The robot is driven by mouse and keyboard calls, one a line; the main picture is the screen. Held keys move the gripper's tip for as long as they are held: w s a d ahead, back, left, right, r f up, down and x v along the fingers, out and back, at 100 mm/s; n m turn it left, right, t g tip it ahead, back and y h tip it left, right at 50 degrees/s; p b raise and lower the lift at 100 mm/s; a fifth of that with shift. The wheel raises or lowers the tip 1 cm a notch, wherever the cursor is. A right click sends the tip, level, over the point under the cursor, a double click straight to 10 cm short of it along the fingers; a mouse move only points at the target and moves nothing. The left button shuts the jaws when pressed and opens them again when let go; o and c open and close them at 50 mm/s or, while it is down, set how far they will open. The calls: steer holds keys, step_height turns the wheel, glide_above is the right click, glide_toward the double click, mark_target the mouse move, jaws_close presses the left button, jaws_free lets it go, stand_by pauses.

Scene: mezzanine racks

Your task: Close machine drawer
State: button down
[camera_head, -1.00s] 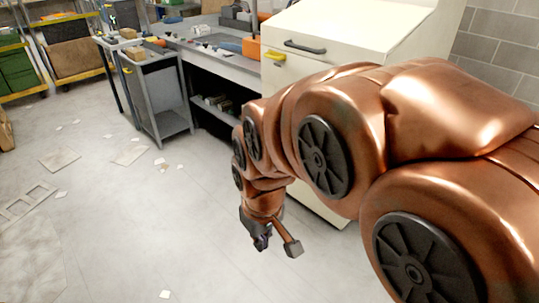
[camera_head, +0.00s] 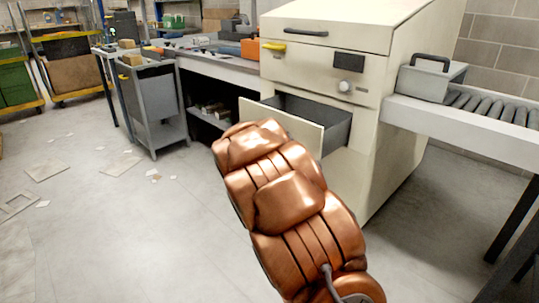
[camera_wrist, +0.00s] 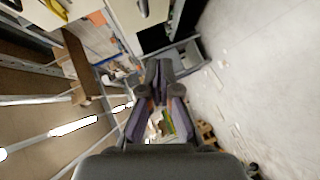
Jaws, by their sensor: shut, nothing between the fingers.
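The cream machine (camera_head: 395,85) has its drawer (camera_head: 305,133) pulled open in the head view. The dark grey inside of the drawer shows, and its cream front panel stands out from the machine. My arm covers the lower part of that panel; I cannot tell whether it touches. My gripper is hidden behind my arm in the head view. In the wrist view my gripper (camera_wrist: 160,82) is shut and empty, with its fingers together. A cream surface with a dark handle (camera_wrist: 143,8) shows at the top there; the gripper looks apart from it.
A workbench (camera_head: 222,62) with tools and a grey cart (camera_head: 155,100) stand left of the machine. A roller conveyor (camera_head: 480,108) with a grey box (camera_head: 432,77) adjoins its right side. The floor at the left is open, with scattered scraps.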

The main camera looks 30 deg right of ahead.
steer(key=w+d+f+n+t+h+b, duration=0.2)
steer(key=w+d+f+n+t+b, duration=0.1)
steer(key=w+d+f+b, duration=0.25)
steer(key=w+d+n+b, duration=0.1)
steer(key=w+d+b, duration=0.4)
steer(key=w+d, duration=0.3)
steer(key=shift+w+d+t+h+b, duration=0.25)
steer(key=shift+w+t+h+b, duration=0.15)
stand_by(0.6)
stand_by(0.3)
